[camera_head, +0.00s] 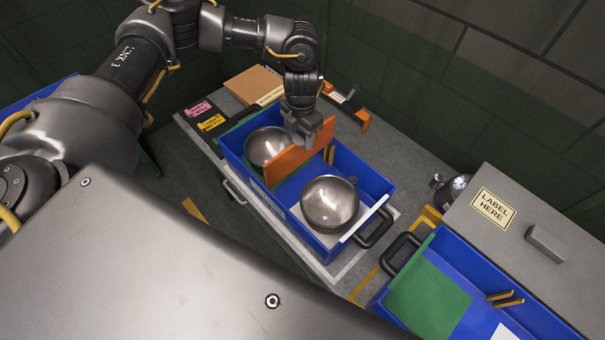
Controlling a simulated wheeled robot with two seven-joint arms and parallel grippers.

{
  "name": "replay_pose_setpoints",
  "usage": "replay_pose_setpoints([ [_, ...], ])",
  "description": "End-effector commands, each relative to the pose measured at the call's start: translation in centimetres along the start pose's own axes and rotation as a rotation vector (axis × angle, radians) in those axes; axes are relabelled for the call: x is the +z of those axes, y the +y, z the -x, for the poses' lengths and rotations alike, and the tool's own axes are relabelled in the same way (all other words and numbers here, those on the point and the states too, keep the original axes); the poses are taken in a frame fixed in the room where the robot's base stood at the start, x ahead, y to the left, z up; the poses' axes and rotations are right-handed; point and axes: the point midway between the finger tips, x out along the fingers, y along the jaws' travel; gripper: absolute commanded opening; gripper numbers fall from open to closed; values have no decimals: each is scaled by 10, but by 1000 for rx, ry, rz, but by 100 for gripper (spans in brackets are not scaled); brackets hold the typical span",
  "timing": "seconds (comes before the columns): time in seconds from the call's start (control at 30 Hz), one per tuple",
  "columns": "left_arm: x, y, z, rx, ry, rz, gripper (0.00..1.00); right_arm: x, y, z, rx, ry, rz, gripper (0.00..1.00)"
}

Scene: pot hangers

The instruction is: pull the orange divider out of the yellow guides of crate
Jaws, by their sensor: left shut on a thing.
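The orange divider (286,164) stands across the blue crate (352,170), between two metal bowls. It looks slightly tilted, and its lower edge is partly hidden. The yellow guides (330,154) show on the crate's far inner wall, just right of the divider. My left gripper (305,138) comes down from above and is shut on the divider's upper edge near that wall. Whether the divider still sits in the guides is hard to tell. One bowl (265,146) is in the left compartment, the other bowl (330,203) in the right. My right gripper is not in view.
A second blue crate (440,244) with a green panel and yellow guides lies at lower right, beside a grey box (530,235) with a label. A cardboard piece (252,84) and pink and yellow labels lie behind the crate. A black handle (376,230) sticks out at the crate's right end.

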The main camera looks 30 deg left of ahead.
Motion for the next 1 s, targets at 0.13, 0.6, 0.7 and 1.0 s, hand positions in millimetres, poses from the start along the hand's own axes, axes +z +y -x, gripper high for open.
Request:
replay_pose_setpoints([
  [0.13, 0, 0, 7, -2, -1, 0, 12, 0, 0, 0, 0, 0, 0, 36],
  [0.6, 0, 0, 22, -1, -1, -1, 12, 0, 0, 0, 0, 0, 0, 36],
  [0.7, 0, 0, 22, -1, -1, -1, 12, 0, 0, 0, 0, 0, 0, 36],
  [1.0, 0, 0, 22, -1, -1, 0, 12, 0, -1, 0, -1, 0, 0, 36],
])
